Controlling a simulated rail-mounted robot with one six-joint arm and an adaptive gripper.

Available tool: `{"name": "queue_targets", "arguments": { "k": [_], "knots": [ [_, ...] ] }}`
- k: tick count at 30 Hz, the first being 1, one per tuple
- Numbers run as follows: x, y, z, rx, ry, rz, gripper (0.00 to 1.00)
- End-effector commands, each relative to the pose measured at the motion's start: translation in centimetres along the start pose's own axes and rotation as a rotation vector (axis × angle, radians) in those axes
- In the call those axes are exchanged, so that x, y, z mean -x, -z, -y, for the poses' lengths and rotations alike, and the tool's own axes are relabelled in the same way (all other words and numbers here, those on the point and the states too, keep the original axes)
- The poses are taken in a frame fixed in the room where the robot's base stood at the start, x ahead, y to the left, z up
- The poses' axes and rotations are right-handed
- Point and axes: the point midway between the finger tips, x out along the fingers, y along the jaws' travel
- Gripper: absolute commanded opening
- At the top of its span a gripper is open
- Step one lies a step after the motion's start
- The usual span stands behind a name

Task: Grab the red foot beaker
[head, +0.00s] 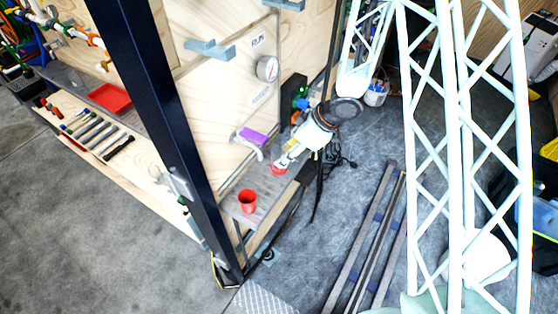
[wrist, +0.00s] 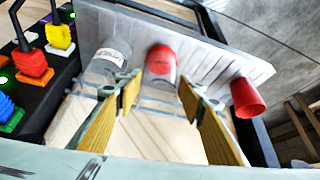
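In the wrist view, a clear vessel with a red end (wrist: 161,60) stands at the grey shelf, straight ahead of my gripper (wrist: 160,95). The yellow fingers of my gripper are open, one on each side of its line; I cannot tell whether they reach around it. In the head view, my gripper (head: 285,160) is low over the shelf, and a red end (head: 278,169) shows just below it. The vessel's clear body is mostly hidden there.
A red cup (wrist: 247,98) stands on the shelf to the right; it also shows in the head view (head: 247,201). A clear labelled vessel (wrist: 107,62) stands close on the left. A black box with coloured plugs (wrist: 35,65) is further left. A dark post (head: 160,120) rises beside the shelf.

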Motion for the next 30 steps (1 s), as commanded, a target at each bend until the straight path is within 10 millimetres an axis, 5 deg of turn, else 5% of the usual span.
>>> {"name": "queue_targets", "arguments": {
  "k": [11, 30],
  "knots": [
    [-0.4, -0.1, 0.0, 0.0, 0.001, 0.0, 0.36],
    [-5.2, -0.3, -0.1, 0.0, 0.0, 0.0, 0.36]
  ]
}}
